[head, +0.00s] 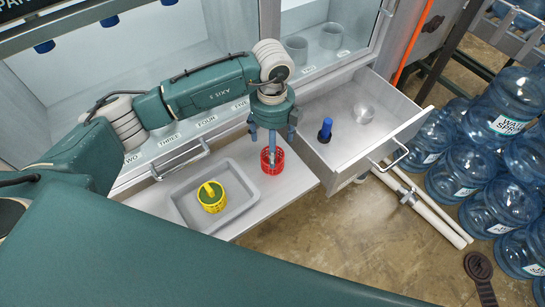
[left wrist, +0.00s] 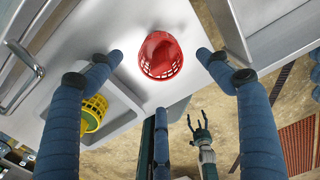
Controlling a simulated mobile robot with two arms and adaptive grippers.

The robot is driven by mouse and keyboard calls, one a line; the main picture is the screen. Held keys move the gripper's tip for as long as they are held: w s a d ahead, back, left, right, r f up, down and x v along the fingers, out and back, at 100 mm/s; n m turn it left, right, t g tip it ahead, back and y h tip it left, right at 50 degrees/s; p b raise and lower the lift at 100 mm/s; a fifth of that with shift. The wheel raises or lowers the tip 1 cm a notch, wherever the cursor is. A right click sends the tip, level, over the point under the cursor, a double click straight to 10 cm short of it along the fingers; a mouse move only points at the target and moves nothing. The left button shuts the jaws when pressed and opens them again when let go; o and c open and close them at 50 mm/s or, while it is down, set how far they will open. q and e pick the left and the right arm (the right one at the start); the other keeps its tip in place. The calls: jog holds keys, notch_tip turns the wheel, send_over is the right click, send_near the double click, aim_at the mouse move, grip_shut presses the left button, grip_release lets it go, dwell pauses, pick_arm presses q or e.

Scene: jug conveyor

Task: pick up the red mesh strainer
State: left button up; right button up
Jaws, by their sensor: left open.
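The red mesh strainer (head: 272,161) stands on the pale grey counter, right of the grey tray. It also shows in the left wrist view (left wrist: 161,57), a slotted red cup between the spread blue fingers. My left gripper (head: 271,142) is open directly above the strainer, pointing down, with its fingers apart around it. In the head view a finger partly hides the strainer. I cannot tell whether any finger touches it. My right gripper (left wrist: 200,122) shows far below in the left wrist view, its fingers apart and empty.
A yellow strainer (head: 211,197) sits in the grey tray (head: 183,206). An open drawer (head: 335,152) at right holds a dark blue item (head: 325,130) and a clear cup (head: 363,112). Cabinet glass stands behind. Water jugs (head: 500,105) are stacked at far right.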

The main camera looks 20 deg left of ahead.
aim_at(279, 165)
pick_arm(q)
jog(key=f, duration=0.1)
jog(key=f+p, duration=0.1)
jog(key=f, duration=0.1)
jog(key=f+p, duration=0.1)
jog(key=shift+w+f, duration=0.25)
jog(key=shift+f, duration=0.45)
jog(key=shift+c, duration=0.3)
jog(key=c, duration=1.3)
pick_arm(e)
jog(key=shift+w+a+r, duration=0.15)
jog(key=shift+w+r, duration=0.25)
jog(key=shift+r, duration=0.25)
jog(key=shift+w+a+r, duration=0.15)
jog(key=shift+w+r, duration=0.25)
jog(key=shift+r, duration=0.2)
